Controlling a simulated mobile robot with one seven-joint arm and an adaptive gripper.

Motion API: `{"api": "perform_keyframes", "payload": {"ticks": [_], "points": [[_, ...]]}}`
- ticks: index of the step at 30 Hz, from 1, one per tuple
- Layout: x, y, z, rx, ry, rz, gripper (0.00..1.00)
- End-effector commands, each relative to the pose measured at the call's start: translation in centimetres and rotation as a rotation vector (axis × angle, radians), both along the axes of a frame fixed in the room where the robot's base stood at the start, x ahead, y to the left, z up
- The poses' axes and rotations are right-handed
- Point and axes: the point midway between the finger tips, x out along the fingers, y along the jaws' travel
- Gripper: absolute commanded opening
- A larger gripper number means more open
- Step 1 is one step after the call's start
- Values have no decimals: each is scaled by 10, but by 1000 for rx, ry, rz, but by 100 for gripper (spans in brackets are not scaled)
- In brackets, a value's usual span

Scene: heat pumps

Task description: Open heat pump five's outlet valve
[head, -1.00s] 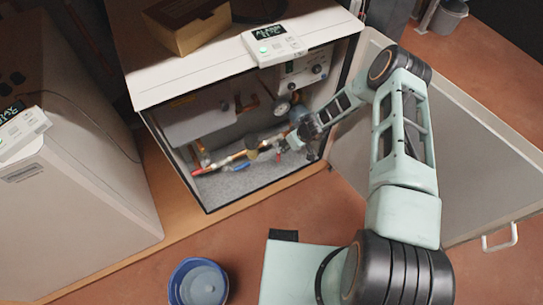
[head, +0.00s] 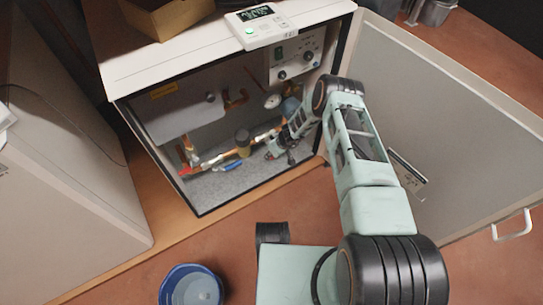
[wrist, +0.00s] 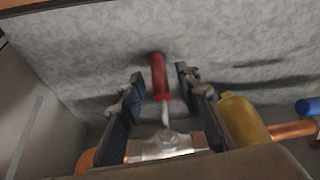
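Heat pump five is taken to be the open cabinet (head: 225,55) in the head view; no number is readable. In the wrist view, a red valve handle (wrist: 159,78) on a bent metal stem rises from a silver valve body (wrist: 166,146) and stands across the copper pipe. My gripper (wrist: 158,84) is open, with one finger on each side of the handle and gaps on both sides. In the head view my gripper (head: 272,150) is low inside the cabinet at the pipe's right end, and the arm hides this handle there.
Another red handle (head: 185,171) and a blue handle (head: 230,165) lie further left along the pipe. An olive cylinder (head: 243,141) stands beside my gripper. The cabinet door (head: 440,120) is open on the right. A blue bucket (head: 192,287) stands on the floor in front.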

Motion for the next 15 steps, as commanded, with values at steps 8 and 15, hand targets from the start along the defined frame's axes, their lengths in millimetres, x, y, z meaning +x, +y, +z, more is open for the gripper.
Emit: {"api": "perform_keyframes", "payload": {"ticks": [8, 15], "points": [[3, 3, -6, 1, -2, 1, 31], [3, 3, -6, 1, -1, 0, 21]]}}
